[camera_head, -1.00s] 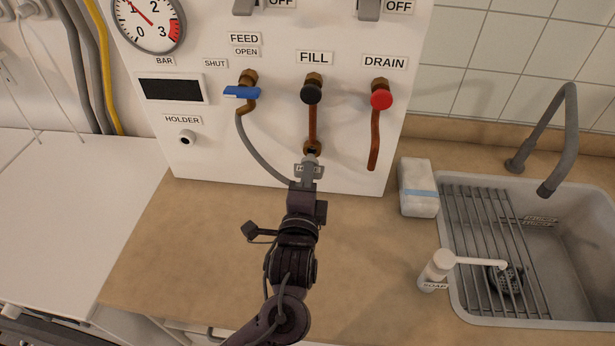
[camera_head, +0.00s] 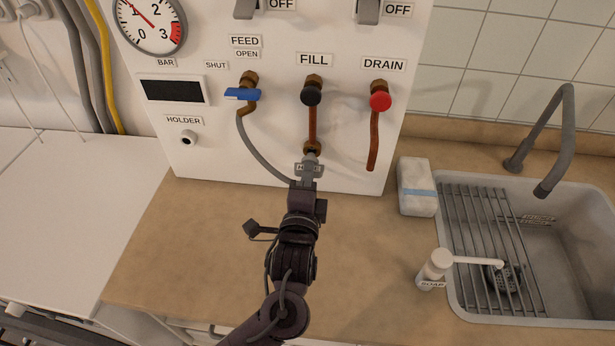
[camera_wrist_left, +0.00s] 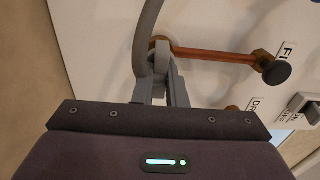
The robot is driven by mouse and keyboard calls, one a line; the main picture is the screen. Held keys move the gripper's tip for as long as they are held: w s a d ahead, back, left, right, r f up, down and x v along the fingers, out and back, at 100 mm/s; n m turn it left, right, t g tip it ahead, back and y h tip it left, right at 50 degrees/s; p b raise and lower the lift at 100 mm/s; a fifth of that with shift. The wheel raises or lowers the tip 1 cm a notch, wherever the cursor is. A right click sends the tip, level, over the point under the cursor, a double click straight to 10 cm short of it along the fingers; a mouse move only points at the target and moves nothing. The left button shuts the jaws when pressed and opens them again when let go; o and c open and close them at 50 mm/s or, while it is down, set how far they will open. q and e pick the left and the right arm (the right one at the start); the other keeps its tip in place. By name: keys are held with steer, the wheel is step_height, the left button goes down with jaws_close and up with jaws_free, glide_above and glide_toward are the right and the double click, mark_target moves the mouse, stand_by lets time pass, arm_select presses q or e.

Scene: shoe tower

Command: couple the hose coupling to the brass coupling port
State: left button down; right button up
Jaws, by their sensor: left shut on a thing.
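The brass coupling port (camera_head: 312,147) is at the lower end of the copper pipe under the FILL label. My left gripper (camera_head: 309,171) is shut on the grey hose coupling (camera_head: 311,158), just below the port. The coupling's upper end meets the port's lower mouth, with no clear gap in the head view. How deep it sits cannot be told. In the left wrist view the coupling (camera_wrist_left: 162,62) stands between my fingers (camera_wrist_left: 160,92), with the grey hose curving up from it and the copper pipe leading off right. My right gripper is not in view.
The grey hose (camera_head: 258,158) runs from the FEED valve with its blue lever (camera_head: 242,94). The DRAIN pipe (camera_head: 374,142) hangs to the right. A wrapped block (camera_head: 417,190), a soap dispenser (camera_head: 435,268) and a sink are further right. The counter at left is clear.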

arm_select(q)
steer(key=shift+w+d, duration=0.15)
steer(key=shift+w, duration=1.2)
steer(key=c, duration=1.4)
jaws_free()
steer(key=shift+s, duration=0.15)
steer(key=shift+s+f, duration=0.15)
steer(key=shift+s, duration=0.2)
steer(key=s, duration=0.4)
steer(key=s+a+b, duration=0.1)
steer(key=s, duration=0.1)
steer(key=shift+s, duration=0.4)
